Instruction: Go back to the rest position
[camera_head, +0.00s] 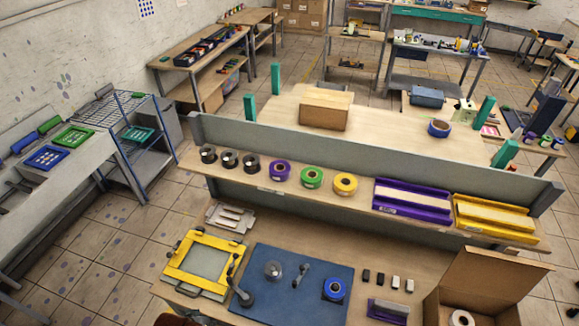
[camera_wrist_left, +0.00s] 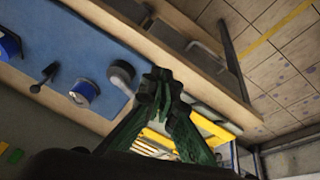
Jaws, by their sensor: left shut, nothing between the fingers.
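My left gripper (camera_wrist_left: 165,85) shows in the left wrist view with its dark green fingers together and nothing between them. Behind it in that view are the edge of a blue mat (camera_wrist_left: 60,30) and a yellow frame (camera_wrist_left: 155,140). In the head view the blue mat (camera_head: 300,262) lies on the front bench, with the yellow screen frame (camera_head: 171,270) to its left. Only a dark part at the bottom edge of the head view may belong to my left arm. My right gripper is in neither view.
A blue-rimmed roll (camera_head: 335,289) and a round grey piece (camera_head: 273,270) sit on the mat. An open cardboard box (camera_head: 499,278) stands at the right end. The shelf behind holds tape rolls (camera_head: 311,178), a purple tray (camera_head: 412,213) and a yellow tray (camera_head: 497,235). Tiled floor is clear at left.

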